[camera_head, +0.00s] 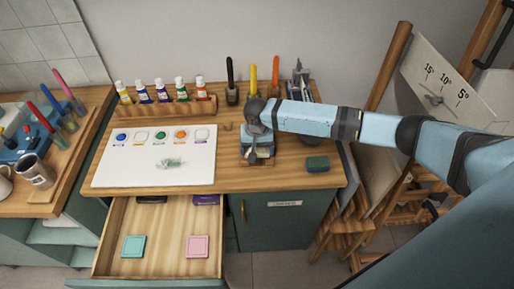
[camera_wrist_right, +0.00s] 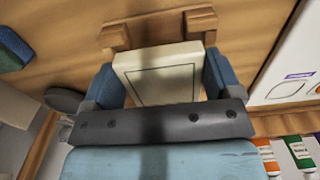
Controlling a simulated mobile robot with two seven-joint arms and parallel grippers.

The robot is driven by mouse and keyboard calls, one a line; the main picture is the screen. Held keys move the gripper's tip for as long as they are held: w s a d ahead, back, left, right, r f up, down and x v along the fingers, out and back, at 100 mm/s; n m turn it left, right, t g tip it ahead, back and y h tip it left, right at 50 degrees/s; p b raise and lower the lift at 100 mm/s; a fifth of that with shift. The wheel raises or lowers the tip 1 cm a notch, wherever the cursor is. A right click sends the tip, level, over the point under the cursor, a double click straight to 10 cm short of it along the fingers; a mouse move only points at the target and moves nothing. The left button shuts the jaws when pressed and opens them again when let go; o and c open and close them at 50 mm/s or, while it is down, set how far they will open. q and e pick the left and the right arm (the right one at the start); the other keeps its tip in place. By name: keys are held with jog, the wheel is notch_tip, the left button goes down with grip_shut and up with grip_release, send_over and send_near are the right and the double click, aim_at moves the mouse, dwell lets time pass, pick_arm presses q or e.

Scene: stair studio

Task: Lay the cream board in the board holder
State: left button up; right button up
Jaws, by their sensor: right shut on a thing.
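The cream board (camera_wrist_right: 158,75) is a pale square block with a thin dark outline on its face. It sits between the two blue fingers of my right gripper (camera_wrist_right: 160,82), which is shut on it. The wooden board holder (camera_wrist_right: 201,22) with two raised end blocks shows just beyond the board's far edge in the right wrist view. The board's far edge overlaps the holder in the picture; whether they touch, I cannot tell. In the head view my right gripper (camera_head: 258,150) points down over the desk and mostly hides the board and holder. My left gripper is out of view.
A white paint sheet (camera_head: 190,165) lies left of the gripper. A paint-tube rack (camera_head: 170,108) and upright brushes stand behind. A green-and-blue sponge (camera_head: 317,164) lies to the right. An open drawer (camera_head: 165,238) below holds a teal pad (camera_head: 133,246) and a pink pad (camera_head: 198,246).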

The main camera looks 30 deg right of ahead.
jog(key=shift+f, duration=0.2)
jog(key=o, duration=0.5)
jog(key=shift+o, duration=1.2)
